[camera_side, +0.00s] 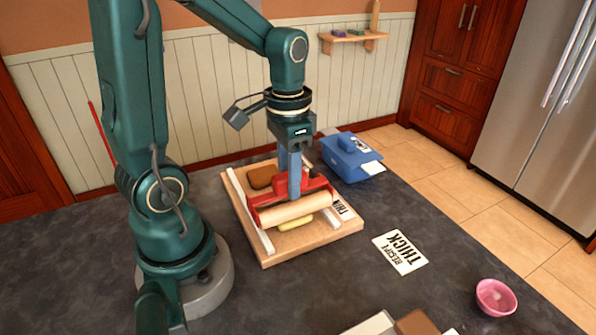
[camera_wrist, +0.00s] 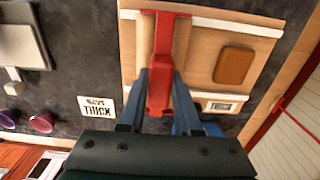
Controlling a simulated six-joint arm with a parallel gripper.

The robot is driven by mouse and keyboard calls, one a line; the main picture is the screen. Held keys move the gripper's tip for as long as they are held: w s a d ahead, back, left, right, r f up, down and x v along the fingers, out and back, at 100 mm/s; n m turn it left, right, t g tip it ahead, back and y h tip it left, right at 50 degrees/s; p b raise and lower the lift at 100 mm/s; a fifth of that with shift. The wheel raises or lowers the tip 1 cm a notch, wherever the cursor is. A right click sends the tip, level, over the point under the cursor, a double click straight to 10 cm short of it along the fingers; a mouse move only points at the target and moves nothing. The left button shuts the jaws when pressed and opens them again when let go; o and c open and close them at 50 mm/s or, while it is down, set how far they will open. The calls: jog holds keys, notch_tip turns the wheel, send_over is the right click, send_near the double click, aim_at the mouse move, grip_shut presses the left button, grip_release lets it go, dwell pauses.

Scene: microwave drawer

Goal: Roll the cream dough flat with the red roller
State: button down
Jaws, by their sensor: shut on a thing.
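My gripper (camera_side: 290,188) is shut on the red handle of the roller (camera_side: 294,207), and the handle also shows between my fingers in the wrist view (camera_wrist: 163,50). The roller's wooden cylinder lies low across the wooden board (camera_side: 315,237). The dough cannot be made out in the wrist view. A brown slab (camera_side: 262,177) lies on the board behind the roller and shows in the wrist view (camera_wrist: 234,66).
White rails (camera_side: 249,212) run along the board. A blue lidded box (camera_side: 350,160) stands behind it to the right. A card reading "THICK" (camera_side: 399,252) and a pink bowl (camera_side: 496,297) are on the dark counter. Pale and brown blocks (camera_side: 416,322) sit at the front edge.

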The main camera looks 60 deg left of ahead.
jog(key=shift+f, duration=0.25)
dwell(0.3)
jog(key=shift+a, duration=0.6)
dwell(0.4)
jog(key=shift+d+f, duration=0.15)
jog(key=shift+d, duration=1.05)
dwell(0.4)
jog(key=shift+a+f, duration=0.15)
jog(key=shift+a, duration=1.05)
dwell(0.4)
jog(key=shift+d+f, duration=0.1)
jog(key=shift+d, duration=1.1)
dwell(0.4)
jog(key=shift+a, duration=1.2)
dwell(0.5)
